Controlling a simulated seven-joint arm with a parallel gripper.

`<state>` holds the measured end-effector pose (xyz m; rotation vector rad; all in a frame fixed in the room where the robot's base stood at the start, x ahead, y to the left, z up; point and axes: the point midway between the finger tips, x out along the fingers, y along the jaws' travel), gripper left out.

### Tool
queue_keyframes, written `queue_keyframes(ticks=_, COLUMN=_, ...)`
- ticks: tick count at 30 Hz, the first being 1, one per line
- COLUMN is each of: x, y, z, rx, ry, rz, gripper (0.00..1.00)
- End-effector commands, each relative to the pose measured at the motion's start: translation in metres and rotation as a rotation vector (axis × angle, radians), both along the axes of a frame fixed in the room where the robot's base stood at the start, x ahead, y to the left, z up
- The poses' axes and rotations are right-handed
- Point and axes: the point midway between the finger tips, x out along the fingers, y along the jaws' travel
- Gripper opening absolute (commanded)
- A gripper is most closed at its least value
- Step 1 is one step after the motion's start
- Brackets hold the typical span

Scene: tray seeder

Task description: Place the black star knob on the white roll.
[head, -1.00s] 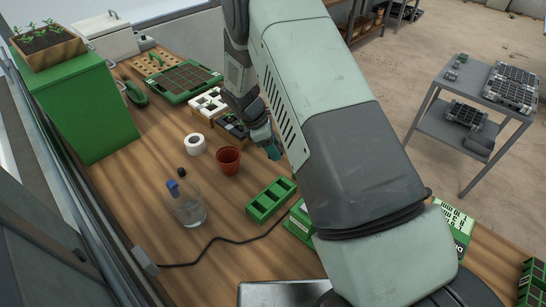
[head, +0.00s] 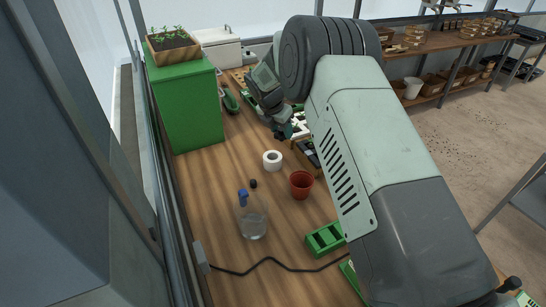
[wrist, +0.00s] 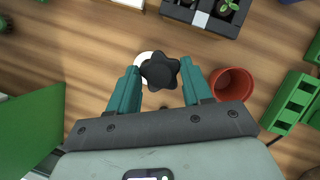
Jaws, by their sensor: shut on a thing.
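My gripper (wrist: 160,82) has teal fingers and is shut on the black star knob (wrist: 160,70), which sits between the fingertips in the wrist view. The white roll (head: 272,160) stands on the bench; in the wrist view only its pale left and upper rim (wrist: 143,57) shows behind the knob. The knob is nearer the camera than the roll and overlaps it. In the head view my gripper (head: 284,131) is just behind and above the roll, and the knob cannot be made out there.
A red-brown pot (head: 301,184) stands right of the roll. A green divided tray (head: 325,239) lies at front right, and a green cabinet (head: 185,108) is at left.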

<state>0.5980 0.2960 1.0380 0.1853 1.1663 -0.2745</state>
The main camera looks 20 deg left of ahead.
Motion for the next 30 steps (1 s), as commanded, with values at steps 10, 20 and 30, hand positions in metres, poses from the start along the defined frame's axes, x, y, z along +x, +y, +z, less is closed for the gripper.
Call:
queue_keyframes(ticks=10, x=0.003, y=0.031, z=-0.021, rx=-0.004, ry=0.005, rz=0.164, gripper=0.19)
queue_keyframes(ticks=20, x=0.003, y=0.031, z=-0.059, rx=-0.001, ry=0.002, rz=0.161, gripper=0.19)
queue_keyframes(ticks=30, x=0.004, y=0.031, z=-0.092, rx=-0.001, ry=0.001, rz=0.16, gripper=0.19)
